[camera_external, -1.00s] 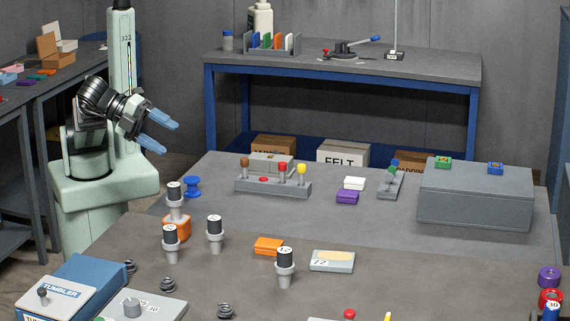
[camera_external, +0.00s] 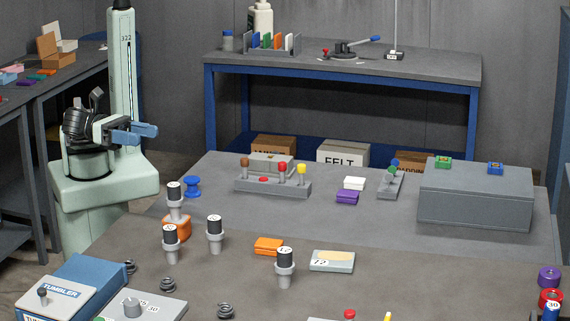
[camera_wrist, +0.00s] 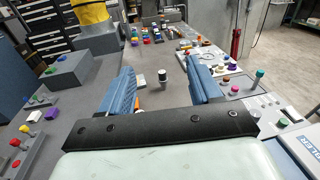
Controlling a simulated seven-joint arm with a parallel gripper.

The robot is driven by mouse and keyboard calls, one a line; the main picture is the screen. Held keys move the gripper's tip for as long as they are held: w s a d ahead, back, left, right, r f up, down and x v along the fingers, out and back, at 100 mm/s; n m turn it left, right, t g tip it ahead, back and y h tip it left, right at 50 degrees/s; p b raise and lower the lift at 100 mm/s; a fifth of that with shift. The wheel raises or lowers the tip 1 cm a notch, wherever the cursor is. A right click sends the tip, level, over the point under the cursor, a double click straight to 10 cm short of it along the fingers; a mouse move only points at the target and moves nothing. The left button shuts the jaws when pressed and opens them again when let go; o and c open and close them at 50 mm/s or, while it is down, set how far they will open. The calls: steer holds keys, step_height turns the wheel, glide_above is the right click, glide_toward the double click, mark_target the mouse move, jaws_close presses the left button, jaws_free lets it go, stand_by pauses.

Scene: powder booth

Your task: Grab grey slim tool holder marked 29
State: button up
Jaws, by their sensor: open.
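Several slim grey tool holders with black tops and white number labels stand upright on the table: one at the back left (camera_external: 174,190), one in front of it (camera_external: 170,238), one beside that (camera_external: 214,228) and one farther right (camera_external: 285,262). Their numbers are too small to read surely, so I cannot tell which is 29. My gripper (camera_external: 141,132) is open and empty, left of the table and apart from all the holders. In the wrist view its blue fingers (camera_wrist: 160,68) frame a black-topped holder (camera_wrist: 162,76) standing beyond them.
An orange block (camera_external: 177,228) and a blue spool (camera_external: 192,186) stand close to the back-left holder. Dark coiled pieces (camera_external: 168,284) lie at the front left, near the blue Tumbler box (camera_external: 85,275). A large grey box (camera_external: 475,205) fills the back right.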

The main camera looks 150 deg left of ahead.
steer(key=m, duration=0.1)
glide_toward(170, 227)
steer(key=shift+w+a+f, duration=0.25)
steer(key=shift+w+a, duration=0.1)
steer(key=shift+w, duration=0.2)
steer(key=shift+w+a+f, duration=0.2)
steer(key=shift+w+a, duration=0.15)
steer(key=shift+w, duration=0.2)
steer(key=shift+x, duration=3.7)
steer(key=shift+c, duration=0.2)
jaws_close()
